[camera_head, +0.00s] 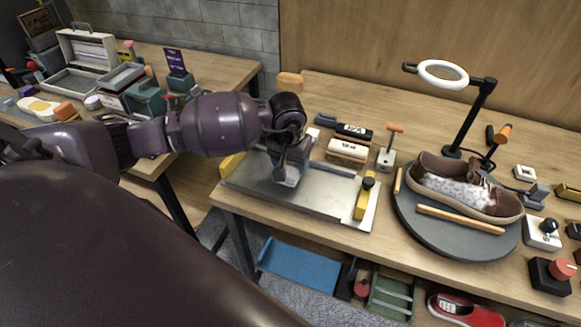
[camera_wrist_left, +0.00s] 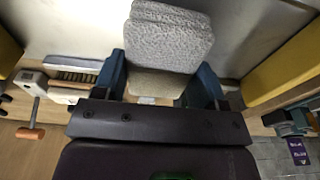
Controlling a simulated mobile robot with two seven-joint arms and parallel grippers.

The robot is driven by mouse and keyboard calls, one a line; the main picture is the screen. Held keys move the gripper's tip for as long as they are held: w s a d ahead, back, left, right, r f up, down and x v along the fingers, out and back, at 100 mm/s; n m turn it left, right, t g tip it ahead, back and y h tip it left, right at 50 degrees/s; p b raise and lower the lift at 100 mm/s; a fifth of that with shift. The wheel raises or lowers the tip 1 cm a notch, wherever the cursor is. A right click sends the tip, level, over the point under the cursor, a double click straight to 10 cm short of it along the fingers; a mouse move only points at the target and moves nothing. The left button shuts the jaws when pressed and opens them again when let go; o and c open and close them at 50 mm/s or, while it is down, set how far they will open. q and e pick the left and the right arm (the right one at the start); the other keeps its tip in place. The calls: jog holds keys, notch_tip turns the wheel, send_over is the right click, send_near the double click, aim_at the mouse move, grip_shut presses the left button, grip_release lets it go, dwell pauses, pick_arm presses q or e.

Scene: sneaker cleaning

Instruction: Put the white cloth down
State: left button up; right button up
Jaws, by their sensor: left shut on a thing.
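The white cloth (camera_wrist_left: 168,40) is a pale, textured, folded pad in the left wrist view. My left gripper (camera_wrist_left: 160,75) is shut on it, with a blue finger on each side. In the head view my left gripper (camera_head: 287,172) points down low over the metal tray (camera_head: 325,198), towards its left half. The gripper mostly hides the cloth there, and I cannot tell whether the cloth touches the tray. My right gripper is not in view.
Yellow blocks (camera_head: 363,199) flank the tray. Brushes (camera_head: 347,151) lie behind it. A brown sneaker (camera_head: 466,189) with white foam sits on a round turntable (camera_head: 451,236) to the right, under a ring lamp (camera_head: 443,74). The tray's right half is mostly bare.

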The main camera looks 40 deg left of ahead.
aim_at(288, 167)
pick_arm(q)
jog(key=shift+f, duration=1.15)
jog(key=shift+f, duration=0.2)
jog(key=o, duration=1)
jog(key=shift+r, duration=0.1)
notch_tip(288, 167, up, 12)
jog(key=s, duration=0.1)
jog(key=shift+s+d, duration=0.15)
jog(key=shift+s, duration=0.05)
jog(key=shift+r, duration=0.1)
